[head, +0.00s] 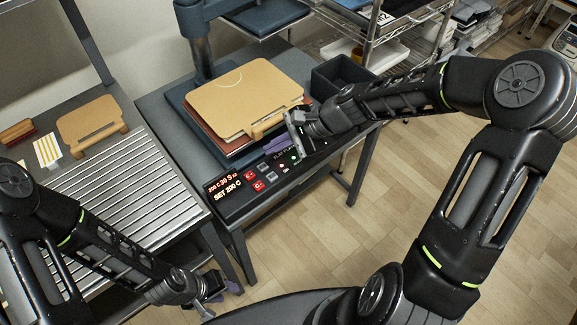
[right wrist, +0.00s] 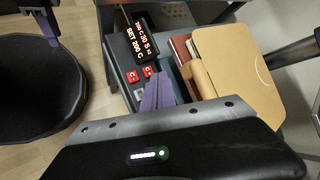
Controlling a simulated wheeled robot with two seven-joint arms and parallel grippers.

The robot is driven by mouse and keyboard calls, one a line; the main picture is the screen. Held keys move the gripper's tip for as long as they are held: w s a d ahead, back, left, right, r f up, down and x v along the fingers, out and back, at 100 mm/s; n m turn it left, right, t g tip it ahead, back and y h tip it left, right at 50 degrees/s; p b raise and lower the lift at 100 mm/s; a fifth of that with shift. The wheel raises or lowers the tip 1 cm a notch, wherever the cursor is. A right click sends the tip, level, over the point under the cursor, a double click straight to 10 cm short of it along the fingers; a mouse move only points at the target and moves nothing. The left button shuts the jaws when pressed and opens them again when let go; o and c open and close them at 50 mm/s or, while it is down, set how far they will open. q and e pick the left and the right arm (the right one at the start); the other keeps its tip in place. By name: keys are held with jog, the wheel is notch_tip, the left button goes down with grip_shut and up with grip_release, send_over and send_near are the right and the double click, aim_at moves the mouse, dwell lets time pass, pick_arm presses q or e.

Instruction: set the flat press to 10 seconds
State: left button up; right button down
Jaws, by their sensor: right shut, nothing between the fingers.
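The flat press (head: 182,100) stands on a grey table, with a tan board (head: 245,92) on it. Its control panel (head: 268,190) at the front has a red-lit display (head: 223,189) whose top row seems to read 200 C 30 S and whose lower row reads SET 200 C. Red buttons (head: 258,185) and grey buttons sit beside the display; red buttons also show in the right wrist view (right wrist: 132,77). My right gripper (head: 272,148) is shut and empty, its purple fingers over the panel's far part. My left gripper (head: 230,289) hangs low, away from the press; its opening is unclear.
A slatted table (head: 145,205) at left holds a tan board (head: 92,126), a striped card (head: 47,150) and a red-brown block (head: 17,132). A dark bin (head: 340,75) stands behind my right gripper. A wire shelf is at the back; floor at right is clear.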

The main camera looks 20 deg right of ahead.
aim_at(275, 176)
jog(key=shift+s+r, duration=0.15)
jog(key=shift+r, duration=0.1)
notch_tip(275, 176, down, 9)
jog(key=b, duration=0.7)
dwell(2.1)
jog(key=shift+f+b, duration=0.35)
jog(key=shift+f, duration=0.05)
